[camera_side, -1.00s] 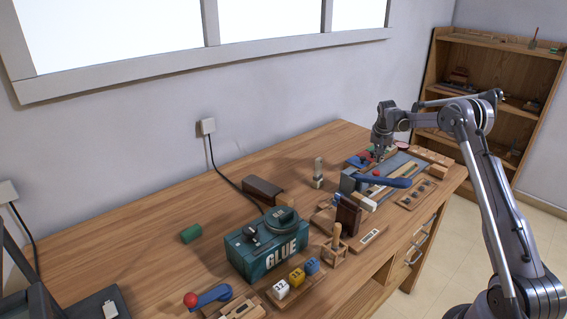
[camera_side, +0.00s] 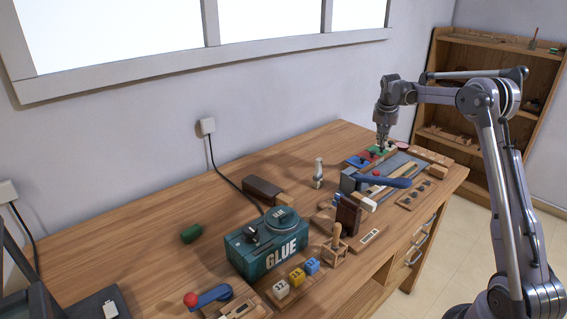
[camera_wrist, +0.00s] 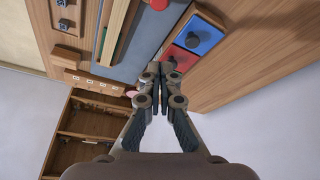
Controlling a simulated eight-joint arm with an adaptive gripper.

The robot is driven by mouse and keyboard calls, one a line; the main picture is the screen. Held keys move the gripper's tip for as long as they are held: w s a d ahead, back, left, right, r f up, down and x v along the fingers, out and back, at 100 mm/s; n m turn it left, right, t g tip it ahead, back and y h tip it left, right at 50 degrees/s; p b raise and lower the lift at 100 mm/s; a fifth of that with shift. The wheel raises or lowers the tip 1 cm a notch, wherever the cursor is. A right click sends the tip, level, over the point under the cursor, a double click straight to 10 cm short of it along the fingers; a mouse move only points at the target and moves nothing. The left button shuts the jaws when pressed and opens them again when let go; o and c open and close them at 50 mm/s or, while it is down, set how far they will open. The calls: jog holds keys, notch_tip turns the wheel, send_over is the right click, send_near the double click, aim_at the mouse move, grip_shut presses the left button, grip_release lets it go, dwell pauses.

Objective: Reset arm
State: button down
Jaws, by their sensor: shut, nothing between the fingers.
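The coloured piano keys lie at the far end of the wooden workbench. In the side view a blue key (camera_side: 357,161), a red key (camera_side: 367,156) and a green key (camera_side: 379,150) show partly. In the wrist view a blue key (camera_wrist: 206,28) with a dark knob (camera_wrist: 193,40) and a red key (camera_wrist: 181,59) show beyond the fingers. My gripper (camera_side: 381,147) points down over the key area. In the wrist view my gripper (camera_wrist: 161,69) has its fingertips together with nothing between them. Its fingers hide part of the red key. Contact with the keys cannot be told.
A blue lever handle (camera_side: 385,181) and wooden blocks stand near the keys. A teal GLUE box (camera_side: 268,250) and coloured dice (camera_side: 297,276) sit nearer the camera. A wooden shelf (camera_side: 460,128) stands behind my arm. The bench's middle left is mostly clear.

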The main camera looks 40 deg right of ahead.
jog(key=s+a+r+n+t+y, duration=0.1)
jog(key=s+a+r+n, duration=0.3)
jog(key=a, duration=0.8)
jog(key=s+a+r+n+t, duration=0.15)
jog(key=a+r, duration=0.35)
jog(key=a, duration=0.6)
jog(key=s+a+f+n+t+y, duration=0.1)
jog(key=s+a+f+n, duration=0.1)
jog(key=s+a, duration=0.5)
jog(key=s+a+f+n+t+y, duration=0.1)
jog(key=s+a+f+n+t, duration=0.1)
jog(key=s+a+n, duration=0.3)
jog(key=s+a+f, duration=0.1)
jog(key=s+a, duration=0.2)
jog(key=a, duration=0.3)
jog(key=shift+s+a+f+y, duration=0.15)
jog(key=shift+a+f+y, duration=0.15)
jog(key=shift+a+f, duration=0.1)
jog(key=shift+r, duration=0.1)
